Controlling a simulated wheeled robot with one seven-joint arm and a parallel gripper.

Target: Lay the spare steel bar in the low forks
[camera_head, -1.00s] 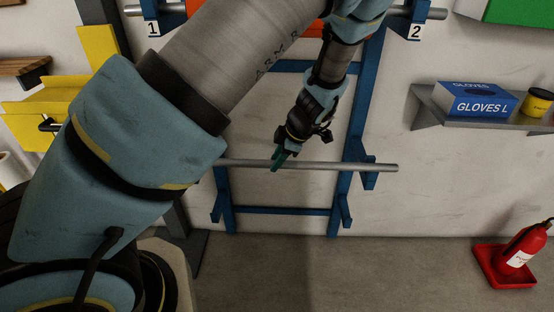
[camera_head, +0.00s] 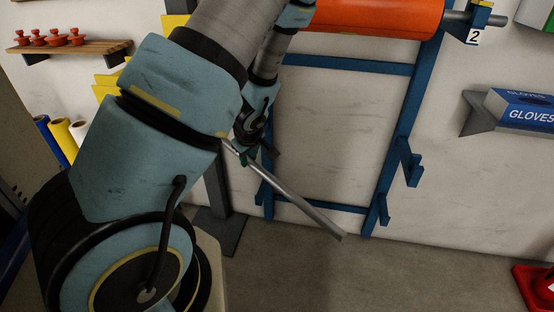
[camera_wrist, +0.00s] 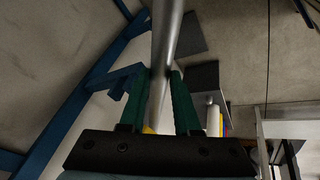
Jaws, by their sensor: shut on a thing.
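The grey steel bar (camera_head: 305,206) is held in my gripper (camera_head: 246,156) near its left part and slants down to the right, toward the camera. Its right end hangs free in front of the blue rack (camera_head: 397,120). The right low fork (camera_head: 382,210) is in view just right of the bar's free end in the picture. In the wrist view, the green fingers (camera_wrist: 158,75) close around the bar (camera_wrist: 168,35), beside a blue fork (camera_wrist: 112,82).
A higher fork (camera_head: 410,163) sticks out on the rack's right post. An orange roll (camera_head: 375,17) hangs on the top bar. The floor before the rack is clear.

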